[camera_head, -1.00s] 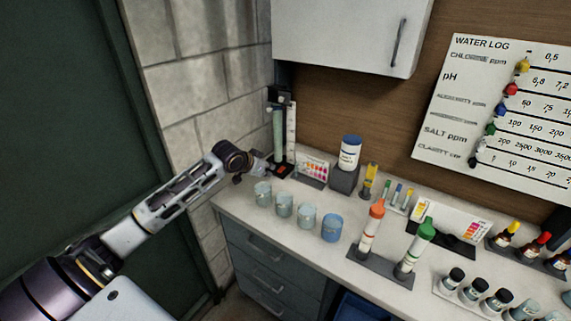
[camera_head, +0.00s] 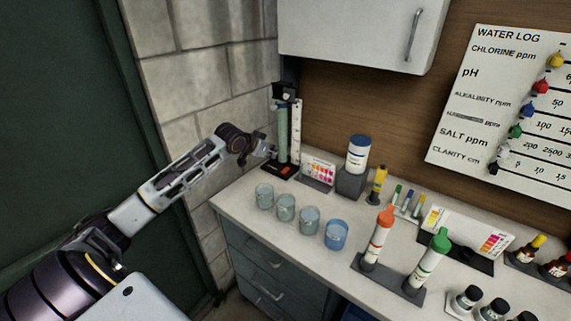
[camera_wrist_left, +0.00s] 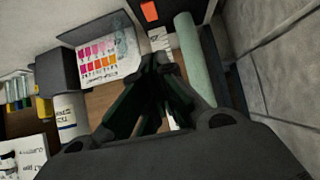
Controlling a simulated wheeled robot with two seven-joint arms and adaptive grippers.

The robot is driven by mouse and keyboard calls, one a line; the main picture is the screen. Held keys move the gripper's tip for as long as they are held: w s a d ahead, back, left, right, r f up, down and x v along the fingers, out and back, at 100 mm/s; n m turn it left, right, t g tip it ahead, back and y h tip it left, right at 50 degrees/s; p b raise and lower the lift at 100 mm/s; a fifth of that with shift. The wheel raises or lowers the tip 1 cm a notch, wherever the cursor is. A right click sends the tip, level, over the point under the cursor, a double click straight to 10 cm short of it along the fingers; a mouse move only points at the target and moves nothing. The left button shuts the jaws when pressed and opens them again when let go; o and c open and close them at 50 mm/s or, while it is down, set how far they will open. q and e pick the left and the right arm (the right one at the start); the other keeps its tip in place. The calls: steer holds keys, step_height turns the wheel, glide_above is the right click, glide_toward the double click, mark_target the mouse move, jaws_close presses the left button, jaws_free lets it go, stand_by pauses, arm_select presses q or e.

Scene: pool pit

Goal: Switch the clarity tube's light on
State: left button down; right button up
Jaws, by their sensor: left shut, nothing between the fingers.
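The clarity tube (camera_head: 283,130) stands upright on a black base at the back left corner of the counter, with a white scale beside it. A red-orange switch (camera_head: 286,170) sits on the front of the base; in the left wrist view the red-orange switch (camera_wrist_left: 149,11) is near the top edge. The tube is pale green in the left wrist view (camera_wrist_left: 194,58). My left gripper (camera_head: 272,152) is shut and empty, close in front of the tube, above the base. Its fingers (camera_wrist_left: 160,65) point toward the base, apart from the switch. My right gripper is out of view.
A colour card (camera_head: 317,173) and a white bottle with a blue lid (camera_head: 358,154) stand right of the tube. Several glass cups (camera_head: 286,207) line the counter's front. The block wall (camera_head: 200,75) is close on the left. A cabinet (camera_head: 360,30) hangs above.

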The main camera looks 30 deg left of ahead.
arm_select(q)
steer(key=w, duration=0.1)
glide_above(286, 170)
steer(key=s, duration=0.1)
step_height(286, 170, down, 6)
steer(key=shift+a+r+p, duration=0.15)
steer(key=shift+r+p, duration=0.05)
steer(key=shift+p, duration=0.2)
steer(key=f, duration=0.2)
steer(key=shift+w+f, duration=0.3)
steer(key=shift+f, duration=0.05)
steer(key=shift+w+f, duration=0.1)
steer(key=shift+f, duration=0.7)
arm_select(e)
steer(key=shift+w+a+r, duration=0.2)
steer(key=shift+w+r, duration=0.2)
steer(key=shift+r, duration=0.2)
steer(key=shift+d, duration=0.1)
arm_select(q)
steer(key=shift+p, duration=0.3)
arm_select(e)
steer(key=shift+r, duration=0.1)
